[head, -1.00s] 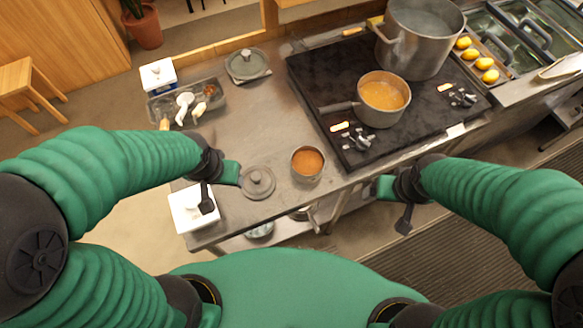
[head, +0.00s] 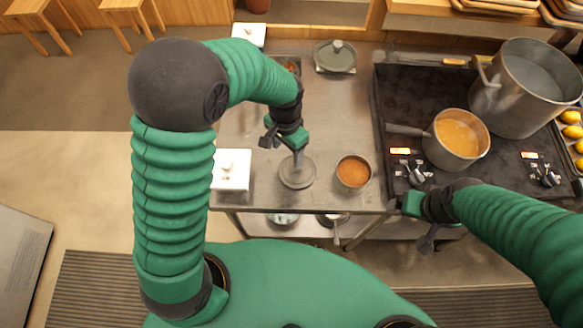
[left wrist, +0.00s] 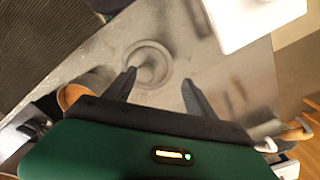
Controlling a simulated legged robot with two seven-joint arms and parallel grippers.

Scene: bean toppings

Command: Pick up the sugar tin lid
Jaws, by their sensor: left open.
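A round grey lid (head: 297,177) with a small knob is on the steel counter; it also shows in the left wrist view (left wrist: 162,55). No label shows whether it is the sugar tin lid. My left gripper (head: 298,153) points down over this lid. In the left wrist view its two fingers (left wrist: 159,79) are apart, with the knob appearing between their tips, closer to the left finger. I cannot tell the exact height above the knob. My right gripper (head: 410,205) is at the counter's front edge, away from the lid; its finger gap is unclear.
A small pot with orange-brown contents (head: 353,173) stands right of the lid. A white lidded box (head: 231,172) is to its left. Another round lid (head: 335,58) lies farther back. A saucepan (head: 458,142) and a large pot (head: 515,95) are on the black stove.

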